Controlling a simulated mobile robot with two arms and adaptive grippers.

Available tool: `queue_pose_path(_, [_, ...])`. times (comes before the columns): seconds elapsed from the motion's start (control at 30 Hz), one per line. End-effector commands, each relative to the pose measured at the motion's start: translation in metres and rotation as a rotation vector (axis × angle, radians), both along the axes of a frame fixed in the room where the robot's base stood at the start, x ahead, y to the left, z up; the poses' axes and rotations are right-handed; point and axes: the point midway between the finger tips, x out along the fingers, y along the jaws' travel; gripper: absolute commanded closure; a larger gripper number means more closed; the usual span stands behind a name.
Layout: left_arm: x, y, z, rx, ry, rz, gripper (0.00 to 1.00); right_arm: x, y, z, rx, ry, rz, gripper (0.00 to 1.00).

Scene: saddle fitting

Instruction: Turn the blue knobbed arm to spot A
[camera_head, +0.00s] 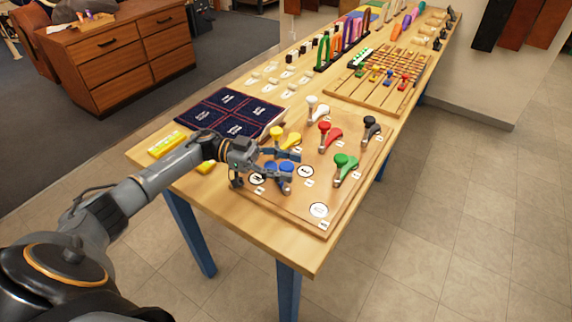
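The blue knobbed arm (286,168) is on the wooden board (334,202), at the board's near left part. My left gripper (286,170) is at the blue arm, with its fingers around the blue knob and partly covering it. I cannot tell whether the fingers press on it. White round spots are on the board: one (257,179) left of the blue arm, one (306,171) right of it, one (319,210) near the front corner. Their letters are too small to read surely. My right gripper is not in view.
Yellow (287,140), white (318,112), red (331,136), green (345,170) and dark (371,129) knobbed arms stand on the same board. A dark blue mat (215,110) and a yellow block (167,144) lie left. A slotted board (375,90) lies behind.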

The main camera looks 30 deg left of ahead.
Motion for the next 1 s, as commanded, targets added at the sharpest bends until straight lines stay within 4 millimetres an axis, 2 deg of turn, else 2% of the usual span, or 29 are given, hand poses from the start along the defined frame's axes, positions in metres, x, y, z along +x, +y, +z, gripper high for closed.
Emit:
queue_pose_path(0.13, [0.000,0.001,0.000,0.000,0.000,-0.001,0.47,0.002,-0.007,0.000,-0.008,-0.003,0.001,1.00])
queue_pose_path(0.23, [-0.001,0.010,-0.001,0.002,0.001,0.002,0.47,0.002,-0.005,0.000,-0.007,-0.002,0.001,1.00])
queue_pose_path(0.7, [-0.016,0.102,0.000,0.000,0.001,0.005,0.47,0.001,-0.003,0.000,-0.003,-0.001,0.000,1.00])
queue_pose_path(1.0, [-0.020,0.120,0.000,-0.001,0.000,0.001,0.47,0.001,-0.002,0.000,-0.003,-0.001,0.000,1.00])
